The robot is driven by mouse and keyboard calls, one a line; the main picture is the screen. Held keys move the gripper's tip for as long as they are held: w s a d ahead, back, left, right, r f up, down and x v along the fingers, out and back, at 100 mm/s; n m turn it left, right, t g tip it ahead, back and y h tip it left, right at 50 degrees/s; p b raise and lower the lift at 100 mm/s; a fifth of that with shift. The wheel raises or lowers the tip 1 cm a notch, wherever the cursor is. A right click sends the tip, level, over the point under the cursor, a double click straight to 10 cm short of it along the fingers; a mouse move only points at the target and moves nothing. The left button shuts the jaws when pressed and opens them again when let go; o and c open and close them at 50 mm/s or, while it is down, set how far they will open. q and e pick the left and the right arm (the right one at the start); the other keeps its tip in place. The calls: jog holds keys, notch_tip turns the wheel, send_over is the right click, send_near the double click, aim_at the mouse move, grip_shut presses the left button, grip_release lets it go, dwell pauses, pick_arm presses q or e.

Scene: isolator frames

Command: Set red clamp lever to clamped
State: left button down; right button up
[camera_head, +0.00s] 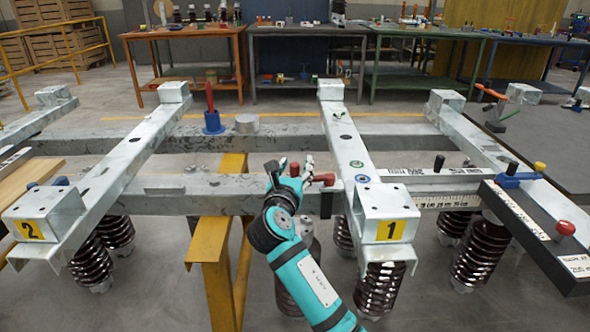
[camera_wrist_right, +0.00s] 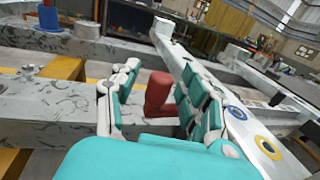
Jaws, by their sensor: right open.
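The red clamp lever (camera_head: 325,179) sits on the near crossbeam of the galvanized frame, just left of the beam marked 1. In the right wrist view its red grip (camera_wrist_right: 158,92) stands roughly upright between the fingers. My right gripper (camera_head: 289,170) is open around it, with one finger on each side; the wrist view shows gaps between the grip and the fingers (camera_wrist_right: 155,100). The lever's pivot is mostly hidden behind the gripper, so I cannot tell its clamp setting. My left gripper is not in view.
A blue holder with a red upright handle (camera_head: 212,122) and a grey metal cylinder (camera_head: 247,124) stand on the far crossbeam. A yellow trestle (camera_head: 215,268) supports the frame below. A dark rail with a red knob (camera_head: 565,228) lies at right. Workbenches (camera_head: 310,32) line the back.

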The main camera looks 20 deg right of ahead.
jog(key=shift+w, duration=0.1)
grip_shut()
dwell(0.3)
